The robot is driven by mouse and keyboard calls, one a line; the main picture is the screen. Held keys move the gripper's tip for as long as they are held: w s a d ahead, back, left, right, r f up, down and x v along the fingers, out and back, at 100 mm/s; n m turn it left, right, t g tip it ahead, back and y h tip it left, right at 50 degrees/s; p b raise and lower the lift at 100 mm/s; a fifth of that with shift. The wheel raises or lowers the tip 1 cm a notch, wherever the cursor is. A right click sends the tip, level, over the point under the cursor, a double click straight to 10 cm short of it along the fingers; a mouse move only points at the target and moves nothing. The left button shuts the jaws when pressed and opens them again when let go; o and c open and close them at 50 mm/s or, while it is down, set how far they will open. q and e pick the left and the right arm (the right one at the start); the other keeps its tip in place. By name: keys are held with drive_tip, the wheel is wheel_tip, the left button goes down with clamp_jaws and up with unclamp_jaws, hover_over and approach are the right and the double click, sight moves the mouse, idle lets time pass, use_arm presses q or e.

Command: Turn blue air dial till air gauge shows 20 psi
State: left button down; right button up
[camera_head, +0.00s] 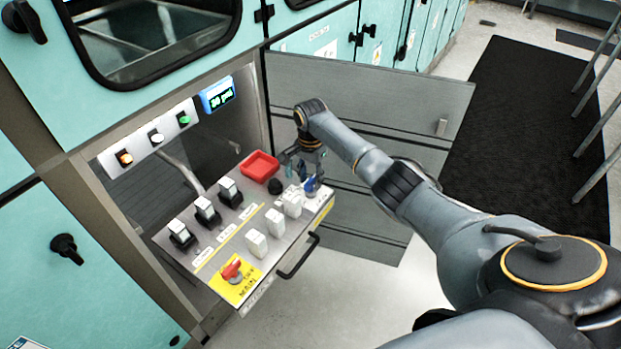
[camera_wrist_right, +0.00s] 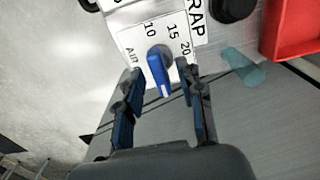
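The blue air dial (camera_head: 311,185) is at the right end of the sloped control panel (camera_head: 205,262). In the right wrist view the blue dial (camera_wrist_right: 158,72) sits on a white plate marked AIR, with 10, 15 and 20 around it. My right gripper (camera_head: 300,172) is over the dial. In the wrist view its two fingers (camera_wrist_right: 161,78) are open, one on each side of the dial, with gaps showing. The air gauge (camera_head: 217,94) is a blue box with green digits, seemingly 30 psi, though small and hard to read. My left gripper is out of view.
A red tray (camera_head: 260,166) and black-based switches (camera_head: 205,210) sit near the dial. White switches (camera_head: 275,222) and a red knob on a yellow plate (camera_head: 232,270) are on the panel's front. An open grey door (camera_head: 400,105) stands behind my right arm.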

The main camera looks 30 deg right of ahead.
drive_tip(key=shift+f, duration=0.1)
clamp_jaws()
idle(0.4)
drive_tip(key=shift+n+p, duration=0.85)
drive_tip(key=shift+n, duration=0.25)
drive_tip(key=n+p, duration=0.1)
drive_tip(key=n, duration=0.2)
drive_tip(key=shift+n, duration=0.4)
drive_tip(key=n+p, duration=0.1)
drive_tip(key=n, duration=1)
drive_tip(key=shift+n+p, duration=0.3)
